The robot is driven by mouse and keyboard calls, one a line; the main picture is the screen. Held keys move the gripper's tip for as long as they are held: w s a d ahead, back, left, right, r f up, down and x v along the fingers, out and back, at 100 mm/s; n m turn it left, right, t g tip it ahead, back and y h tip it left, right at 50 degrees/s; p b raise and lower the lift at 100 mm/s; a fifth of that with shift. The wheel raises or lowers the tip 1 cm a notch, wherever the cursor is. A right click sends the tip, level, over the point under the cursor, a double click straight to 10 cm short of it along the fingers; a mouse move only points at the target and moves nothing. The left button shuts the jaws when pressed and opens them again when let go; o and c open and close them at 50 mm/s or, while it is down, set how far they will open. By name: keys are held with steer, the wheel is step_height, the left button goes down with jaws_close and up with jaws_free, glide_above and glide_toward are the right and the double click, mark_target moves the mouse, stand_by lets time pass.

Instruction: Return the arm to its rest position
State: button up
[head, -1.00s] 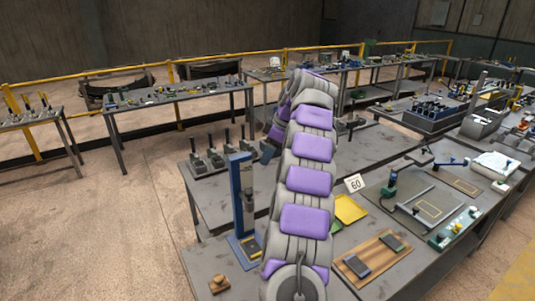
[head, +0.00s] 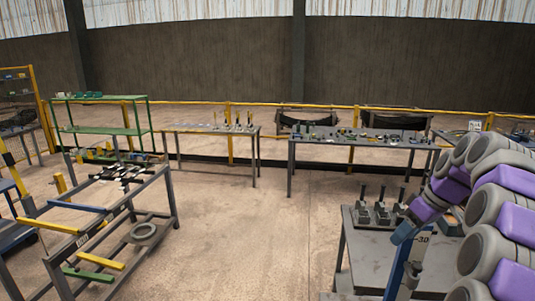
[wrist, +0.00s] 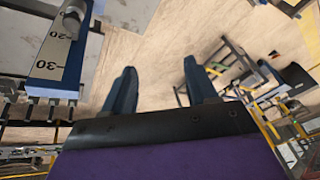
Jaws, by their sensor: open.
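My gripper (wrist: 160,82) shows in the wrist view with its two dark blue fingers spread apart. Nothing is between them, and bare floor shows beyond the tips. My arm, with grey joints and purple covers, is bent at the right edge of the head view. A blue upright post (head: 398,268) with a number scale stands close to the arm's end. The post's scale also shows at the upper left of the wrist view (wrist: 57,55), to the side of the fingers.
A grey bench (head: 368,262) carries several dark upright fixtures (head: 382,212). A rack with coloured bars (head: 95,262) stands at the left. Tables (head: 350,143) and a yellow rail (head: 270,105) line the back. Open floor (head: 240,240) lies in the middle.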

steer(key=s+a+f+m+g+h+b, duration=0.1)
steer(key=s+a+f, duration=0.2)
steer(key=s+a, duration=0.55)
steer(key=s+a+f+m+g+b, duration=0.15)
steer(key=s+a, duration=0.45)
steer(key=a, duration=0.6)
steer(key=s+a+f+m, duration=0.1)
steer(key=s+f, duration=0.3)
steer(key=s, duration=0.3)
steer(key=s+a+f+g+h+b, duration=0.1)
steer(key=s+f, duration=0.3)
steer(key=s, duration=0.3)
steer(key=s+a+f+m+g+h, duration=0.1)
steer(key=s+f, duration=0.3)
steer(key=s, duration=0.4)
steer(key=shift+a+f+m+b, duration=0.3)
steer(key=shift+a+m, duration=0.05)
steer(key=shift+a, duration=0.15)
